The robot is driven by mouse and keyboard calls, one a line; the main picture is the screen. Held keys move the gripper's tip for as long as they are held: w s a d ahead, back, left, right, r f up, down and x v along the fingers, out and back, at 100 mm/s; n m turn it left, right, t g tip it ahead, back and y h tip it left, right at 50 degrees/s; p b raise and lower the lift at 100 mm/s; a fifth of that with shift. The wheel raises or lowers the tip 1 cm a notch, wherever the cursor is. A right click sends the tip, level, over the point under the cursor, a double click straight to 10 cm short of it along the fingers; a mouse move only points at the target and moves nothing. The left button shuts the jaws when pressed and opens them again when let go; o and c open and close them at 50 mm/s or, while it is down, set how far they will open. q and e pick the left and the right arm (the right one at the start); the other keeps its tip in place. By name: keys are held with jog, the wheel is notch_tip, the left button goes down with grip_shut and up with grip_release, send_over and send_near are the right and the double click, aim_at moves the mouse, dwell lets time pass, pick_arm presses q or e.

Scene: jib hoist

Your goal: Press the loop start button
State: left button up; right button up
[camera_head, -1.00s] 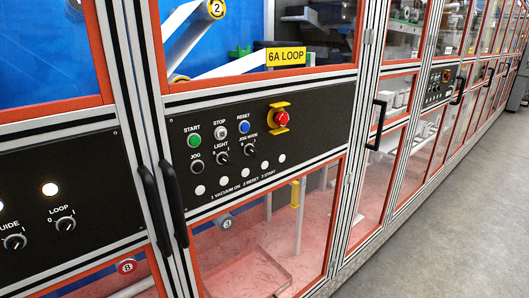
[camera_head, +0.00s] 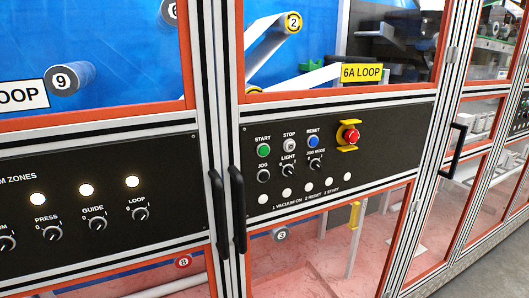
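The green START button (camera_head: 264,150) is on the black control panel (camera_head: 390,136) below the yellow "6A LOOP" sign (camera_head: 362,73). To its right are the grey STOP button (camera_head: 290,146) and the blue RESET button (camera_head: 313,142). A red emergency stop (camera_head: 350,135) with a yellow guard sits further right. Below START is the black JOG button (camera_head: 264,175), with the LIGHT knob (camera_head: 288,170) and JOG MODE knob (camera_head: 316,165) beside it. Neither of my grippers shows in this view.
A second panel (camera_head: 100,170) at left carries PRESS, GUIDE and LOOP knobs below lit white lamps. Two black door handles (camera_head: 237,205) stand upright between the panels. Another handle (camera_head: 456,150) is at right. Orange-framed glass doors surround the panels.

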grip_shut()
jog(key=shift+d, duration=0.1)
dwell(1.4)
